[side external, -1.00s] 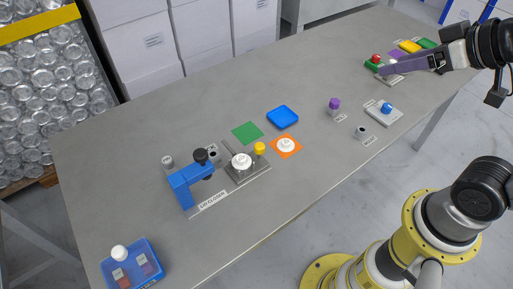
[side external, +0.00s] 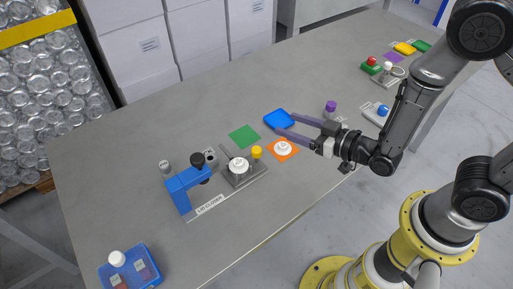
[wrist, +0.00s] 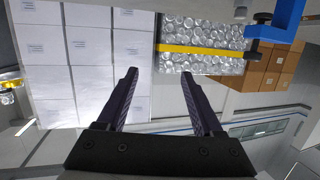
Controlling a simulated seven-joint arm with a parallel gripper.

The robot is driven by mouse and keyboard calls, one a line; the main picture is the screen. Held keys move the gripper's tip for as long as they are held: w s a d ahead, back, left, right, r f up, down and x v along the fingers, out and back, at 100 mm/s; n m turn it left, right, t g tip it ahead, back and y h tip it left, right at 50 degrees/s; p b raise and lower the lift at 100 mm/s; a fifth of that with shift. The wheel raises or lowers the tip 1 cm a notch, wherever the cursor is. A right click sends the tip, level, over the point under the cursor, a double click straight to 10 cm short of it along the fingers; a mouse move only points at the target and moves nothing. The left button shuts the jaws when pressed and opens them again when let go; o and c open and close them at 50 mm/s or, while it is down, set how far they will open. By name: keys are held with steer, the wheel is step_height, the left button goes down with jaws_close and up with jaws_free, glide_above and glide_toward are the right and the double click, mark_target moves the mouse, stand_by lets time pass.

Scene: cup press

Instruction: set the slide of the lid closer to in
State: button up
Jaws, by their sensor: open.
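The lid closer is a blue press (side external: 184,188) with a black knob on top, on a grey plate labelled "LID CLOSER". Its slide (side external: 238,178) is a grey block to the right of the press, carrying a round white piece (side external: 238,166). A yellow knob (side external: 256,152) stands at the slide's far right end. The slide sits apart from the press head. My gripper (side external: 283,120) is open and empty, with its purple fingers pointing left above the table near the blue tray. In the wrist view, the open fingers (wrist: 160,75) have nothing between them.
A white piece on an orange square (side external: 282,148), a green square (side external: 245,137) and a blue tray (side external: 279,119) lie right of and behind the slide. A blue bin (side external: 130,268) is at front left. A purple-topped item (side external: 330,107) stands behind my gripper. The table's middle back is clear.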

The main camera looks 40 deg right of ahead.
steer(key=g, duration=0.2)
glide_toward(257, 149)
steer(key=s+d+r, duration=0.2)
steer(key=s, duration=0.1)
steer(key=n, duration=0.1)
steer(key=x, duration=0.9)
steer(key=a+x, duration=0.1)
steer(key=x, duration=0.4)
steer(key=shift+s+f, duration=0.15)
steer(key=shift+f, duration=0.15)
jaws_close()
